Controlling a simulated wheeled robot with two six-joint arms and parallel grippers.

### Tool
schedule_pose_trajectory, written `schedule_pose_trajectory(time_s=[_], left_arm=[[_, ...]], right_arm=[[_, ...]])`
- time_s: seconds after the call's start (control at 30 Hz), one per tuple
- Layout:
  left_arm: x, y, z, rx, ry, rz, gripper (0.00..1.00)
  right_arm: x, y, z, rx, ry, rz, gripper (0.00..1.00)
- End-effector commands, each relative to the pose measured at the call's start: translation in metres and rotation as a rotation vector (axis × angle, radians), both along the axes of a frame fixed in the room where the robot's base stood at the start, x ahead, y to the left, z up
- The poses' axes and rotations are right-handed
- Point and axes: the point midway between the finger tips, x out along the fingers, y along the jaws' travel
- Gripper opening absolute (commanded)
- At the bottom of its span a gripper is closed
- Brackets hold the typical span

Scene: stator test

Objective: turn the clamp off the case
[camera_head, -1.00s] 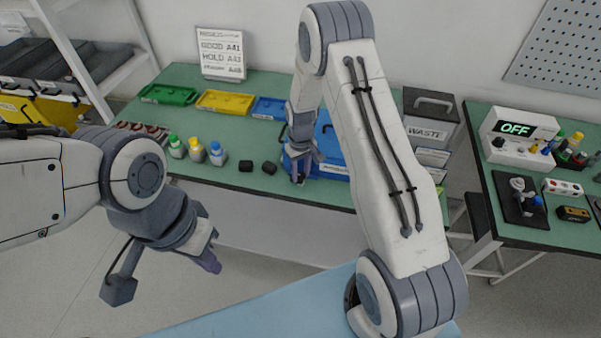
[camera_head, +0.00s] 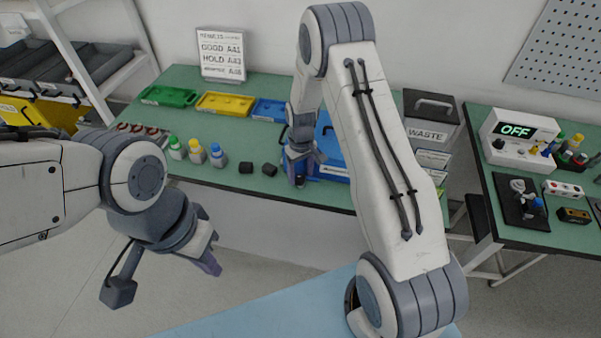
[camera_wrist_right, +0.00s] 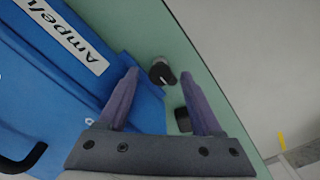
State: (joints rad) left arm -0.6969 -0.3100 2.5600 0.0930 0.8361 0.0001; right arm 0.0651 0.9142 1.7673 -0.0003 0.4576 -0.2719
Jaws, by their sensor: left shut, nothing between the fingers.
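The blue case (camera_head: 332,160) lies on the green bench top, partly hidden behind my right arm. It fills the left of the right wrist view (camera_wrist_right: 60,85), with a white label strip on it. A small black part with a pale mark (camera_wrist_right: 162,72), perhaps the clamp, shows by the case's edge between my right fingertips. I cannot tell whether it touches the case. My right gripper (camera_wrist_right: 160,76) is open above it, with nothing held between the fingers. My left gripper (camera_head: 210,264) is shut and empty, in front of the bench and far from the case.
Two small black blocks (camera_head: 257,169) and several capped bottles (camera_head: 197,152) stand left of the case. Green, yellow and blue trays (camera_head: 225,103) lie behind. A waste bin (camera_head: 428,115) stands to the right. In the right wrist view, a dark block (camera_wrist_right: 183,120) lies near the right finger.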

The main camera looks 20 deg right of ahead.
Motion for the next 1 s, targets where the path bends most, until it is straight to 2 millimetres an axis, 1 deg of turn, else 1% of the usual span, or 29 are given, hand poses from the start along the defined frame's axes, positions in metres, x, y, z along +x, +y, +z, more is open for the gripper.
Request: schedule_pose_trajectory(time_s=[0.13, 0.23, 0.5, 0.6, 0.7, 0.8, 1.0], left_arm=[[0.0, 0.0, -0.001, 0.0, 0.0, 0.0, 0.0], [0.0, 0.0, -0.005, 0.0, 0.0, 0.0, 0.0], [0.0, 0.0, -0.016, 0.0, 0.0, -0.001, 0.0], [0.0, 0.0, -0.019, 0.0, 0.0, -0.001, 0.0], [0.0, 0.0, -0.02, 0.0, 0.0, -0.001, 0.0], [0.0, 0.0, -0.021, 0.0, 0.0, -0.001, 0.0], [0.0, 0.0, -0.02, 0.0, 0.0, -0.001, 0.0]], right_arm=[[0.0, 0.0, 0.003, 0.0, 0.0, -0.001, 0.67], [0.001, 0.0, 0.014, 0.0, -0.002, -0.001, 0.67], [0.001, 0.0, 0.067, 0.0, -0.005, 0.0, 0.67], [0.001, 0.0, 0.084, 0.0, -0.004, 0.0, 0.67], [0.001, 0.0, 0.096, -0.001, -0.002, 0.0, 0.67], [0.0, 0.0, 0.102, 0.0, -0.001, 0.0, 0.67], [0.0, 0.0, 0.105, 0.0, 0.001, 0.0, 0.67]])
